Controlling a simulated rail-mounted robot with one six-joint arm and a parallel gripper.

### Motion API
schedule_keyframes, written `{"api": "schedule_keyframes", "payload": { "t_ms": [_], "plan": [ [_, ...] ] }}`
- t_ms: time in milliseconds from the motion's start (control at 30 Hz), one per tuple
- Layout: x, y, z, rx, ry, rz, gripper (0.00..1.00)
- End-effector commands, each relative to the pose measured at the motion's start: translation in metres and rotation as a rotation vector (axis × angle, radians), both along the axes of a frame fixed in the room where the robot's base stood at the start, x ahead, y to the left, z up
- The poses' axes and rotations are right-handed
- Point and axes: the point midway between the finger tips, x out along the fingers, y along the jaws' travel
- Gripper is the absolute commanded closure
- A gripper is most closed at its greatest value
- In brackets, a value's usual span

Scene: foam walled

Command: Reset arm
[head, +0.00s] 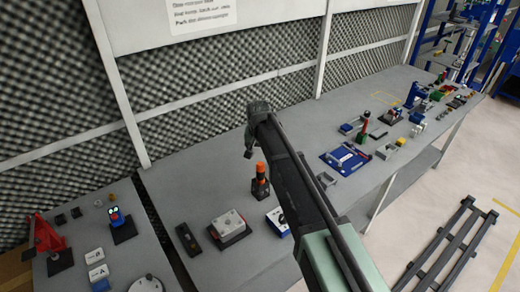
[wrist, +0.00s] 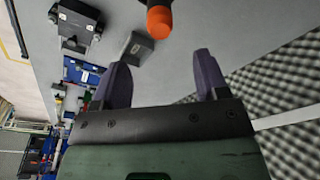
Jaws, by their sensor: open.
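My gripper (wrist: 163,82) is open in the wrist view, its two purple fingers apart with nothing between them. In the head view my arm reaches up from the bottom, and its dark end (head: 252,148) hangs above the long grey bench (head: 190,170). An upright orange-topped tool (head: 260,178) in a dark block stands on the bench just below the arm's end. Its orange tip also shows in the wrist view (wrist: 159,22), beyond the fingers and apart from them. The fingers are too small to make out in the head view.
A grey box (head: 229,226) stands at the front left of the bench, and a blue tray (head: 345,158) lies to the right. A separate left table holds a red device (head: 45,240). The foam wall (head: 200,95) runs behind. Bench between the arm and wall is clear.

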Motion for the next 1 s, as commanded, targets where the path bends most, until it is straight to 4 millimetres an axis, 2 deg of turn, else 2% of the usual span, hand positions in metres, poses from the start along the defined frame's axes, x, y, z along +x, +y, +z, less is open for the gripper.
{"api": "schedule_keyframes", "payload": {
  "t_ms": [167, 267, 367, 500, 600, 700, 767, 833, 1000],
  "plan": [
    [0.0, 0.0, 0.0, 0.0, 0.0, 0.0, 0.32],
    [-0.006, -0.002, 0.0, -0.011, 0.015, 0.064, 0.32],
    [-0.064, -0.028, -0.004, -0.022, 0.057, 0.171, 0.32],
    [-0.164, -0.106, -0.018, -0.021, 0.113, 0.233, 0.32],
    [-0.228, -0.157, -0.027, -0.01, 0.141, 0.221, 0.32],
    [-0.271, -0.191, -0.035, 0.001, 0.153, 0.166, 0.32],
    [-0.282, -0.205, -0.038, 0.004, 0.152, 0.131, 0.32],
    [-0.28, -0.216, -0.039, 0.007, 0.151, 0.103, 0.32],
    [-0.277, -0.218, -0.037, 0.006, 0.151, 0.098, 0.32]
  ]
}}
